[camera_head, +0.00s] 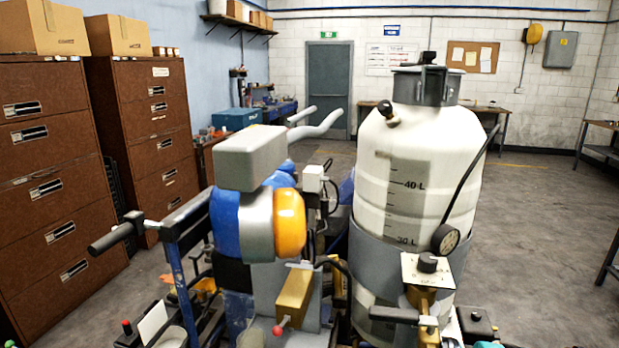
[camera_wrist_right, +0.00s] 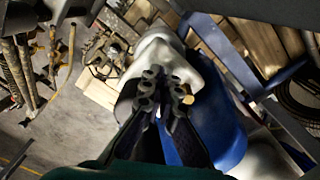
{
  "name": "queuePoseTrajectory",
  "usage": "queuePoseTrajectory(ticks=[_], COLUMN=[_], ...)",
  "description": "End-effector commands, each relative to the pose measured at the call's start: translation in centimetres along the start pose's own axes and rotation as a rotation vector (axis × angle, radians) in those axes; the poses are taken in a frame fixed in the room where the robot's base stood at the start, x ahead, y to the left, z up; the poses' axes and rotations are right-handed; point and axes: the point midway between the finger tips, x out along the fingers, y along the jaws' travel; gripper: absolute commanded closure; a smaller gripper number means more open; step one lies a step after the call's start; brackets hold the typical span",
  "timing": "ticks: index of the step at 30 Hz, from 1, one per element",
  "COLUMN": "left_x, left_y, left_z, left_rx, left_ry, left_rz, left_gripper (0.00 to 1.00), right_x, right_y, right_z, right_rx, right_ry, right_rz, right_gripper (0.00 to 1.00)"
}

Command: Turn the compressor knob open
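The line striper fills the middle of the head view, with a blue, grey and yellow motor unit (camera_head: 255,222) and a white tank (camera_head: 430,170). A black knob (camera_head: 427,263) sits on a pale plate below a round gauge (camera_head: 445,238). A brass block (camera_head: 294,295) carries a small lever with a red tip (camera_head: 278,330). I cannot tell which of these is the compressor knob. My right gripper (camera_wrist_right: 165,80) points at the machine in the right wrist view. Its fingertips are together, with nothing clearly held. Neither gripper shows in the head view.
Brown filing cabinets (camera_head: 150,130) with cardboard boxes (camera_head: 118,35) stand at the left. A black handle grip (camera_head: 112,238) sticks out on the machine's left side. The concrete floor (camera_head: 540,230) is clear at the right, beside a table (camera_head: 600,150).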

Motion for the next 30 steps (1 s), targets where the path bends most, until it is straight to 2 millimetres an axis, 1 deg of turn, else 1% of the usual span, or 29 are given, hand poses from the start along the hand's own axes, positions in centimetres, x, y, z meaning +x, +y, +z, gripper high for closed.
queuePoseTrajectory(ticks=[8, 11, 23, 26, 30], left_x=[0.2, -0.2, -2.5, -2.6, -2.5], left_y=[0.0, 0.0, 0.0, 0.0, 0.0], left_z=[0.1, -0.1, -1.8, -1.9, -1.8], left_rx=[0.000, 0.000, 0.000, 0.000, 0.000], left_ry=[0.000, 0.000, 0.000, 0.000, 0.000], left_rz=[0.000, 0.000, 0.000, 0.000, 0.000], left_gripper=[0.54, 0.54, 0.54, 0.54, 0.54], right_x=[-0.2, -0.9, -5.8, -6.2, -6.0], right_y=[0.0, 0.0, 0.0, 0.0, 0.0], right_z=[0.7, 0.7, 0.7, 0.7, 0.7], right_rx=[0.000, 0.000, 0.000, 0.000, 0.000], right_ry=[0.001, 0.000, -0.001, -0.001, -0.001], right_rz=[0.000, 0.000, 0.001, 0.001, 0.000], right_gripper=[1.00, 1.00, 1.00, 1.00, 1.00])
